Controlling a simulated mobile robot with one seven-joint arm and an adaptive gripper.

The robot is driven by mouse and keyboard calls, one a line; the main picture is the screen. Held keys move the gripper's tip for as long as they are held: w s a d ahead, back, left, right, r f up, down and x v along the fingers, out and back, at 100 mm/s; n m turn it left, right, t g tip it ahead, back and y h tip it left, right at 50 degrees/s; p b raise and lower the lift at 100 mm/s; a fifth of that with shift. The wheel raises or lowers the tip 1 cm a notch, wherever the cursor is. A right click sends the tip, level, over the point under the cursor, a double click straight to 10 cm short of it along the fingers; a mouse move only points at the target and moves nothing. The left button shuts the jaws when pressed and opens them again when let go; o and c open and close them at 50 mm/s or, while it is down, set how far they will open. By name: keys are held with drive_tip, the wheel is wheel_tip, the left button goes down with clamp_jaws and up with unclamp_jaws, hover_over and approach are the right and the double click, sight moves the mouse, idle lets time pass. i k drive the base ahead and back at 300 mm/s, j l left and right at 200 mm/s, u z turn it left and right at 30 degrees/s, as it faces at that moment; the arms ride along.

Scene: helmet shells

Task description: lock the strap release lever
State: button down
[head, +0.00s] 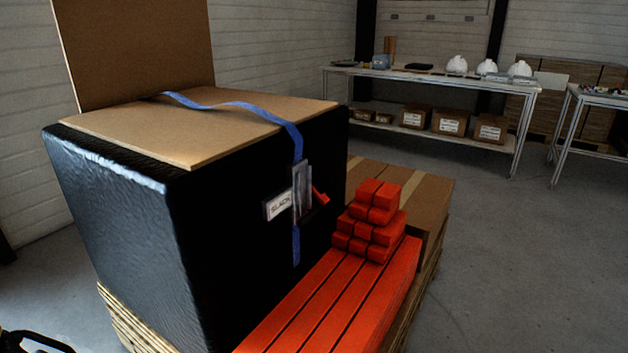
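A blue strap (240,105) runs over the top of a large black-wrapped load (130,215) and hangs down its front side. It looks loose, with a wavy stretch above the top board. A grey buckle (302,190) sits on the strap on the side face. A red lever (321,197) sticks out at the buckle's right, tilted away from it; its exact angle is hard to tell. A white label (279,206) reading "SLACK" shows at the buckle's left. I do not see my gripper clearly in this view.
Orange beams (335,295) and stacked orange blocks (370,222) lie right of the load, close to the buckle. A cardboard box (430,205) stands behind them. A dark, cut-off shape (35,343) is at the bottom left. A bench (430,78) with white helmet shells stands behind; floor is clear at right.

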sight(323, 199)
drive_tip(key=i+l+u, duration=0.15)
drive_tip(key=l, duration=0.55)
drive_tip(key=l+u, duration=0.1)
drive_tip(key=l, duration=0.55)
drive_tip(key=i+l+u, duration=0.15)
drive_tip(key=l, duration=0.25)
drive_tip(key=l+u, duration=0.1)
drive_tip(key=l, duration=0.3)
drive_tip(key=i+l+u, duration=0.15)
drive_tip(key=l, duration=0.25)
drive_tip(key=i+l+u, duration=0.15)
drive_tip(key=l, duration=0.2)
drive_tip(key=i+l+u, duration=0.1)
drive_tip(key=i+l, duration=0.15)
drive_tip(key=i+l+u, duration=0.15)
drive_tip(key=l, duration=0.3)
drive_tip(key=i+l+u, duration=0.1)
drive_tip(key=i+l, duration=0.15)
